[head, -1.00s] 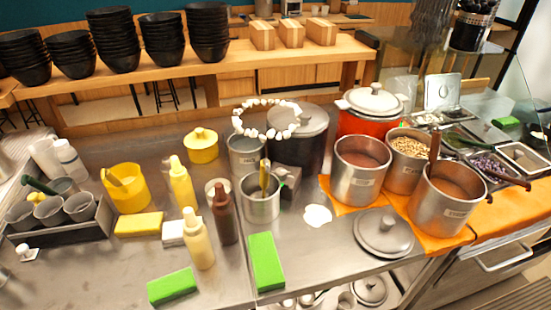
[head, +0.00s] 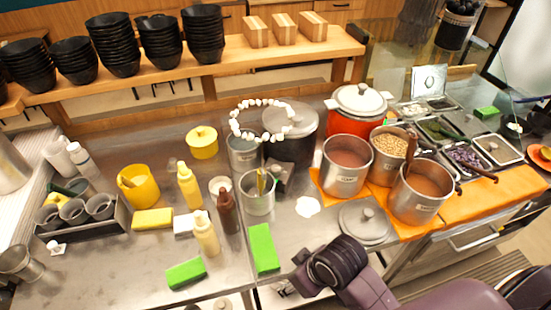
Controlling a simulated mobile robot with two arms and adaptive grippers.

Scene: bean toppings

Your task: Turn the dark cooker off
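The dark cooker (head: 305,148) stands at the back middle of the steel counter, with a grey lid (head: 290,118) on it. A small dark grey block, its control box by the look of it (head: 279,172), sits at its front; its switch is too small to read. A steel pot with a yellow-handled tool (head: 258,200) stands just in front and partly hides that block. My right gripper (head: 290,287) is low at the counter's front edge, well short of the cooker; its fingers are mostly hidden behind the wrist. My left gripper is out of view.
A red cooker (head: 345,122) and steel pots of soup (head: 345,168) and beans stand right of the dark cooker on orange mats. A loose lid (head: 365,222) lies before them. Sauce bottles (head: 228,212) and green sponges (head: 264,248) are at the left. White beads (head: 236,130) overlap the cooker's left side.

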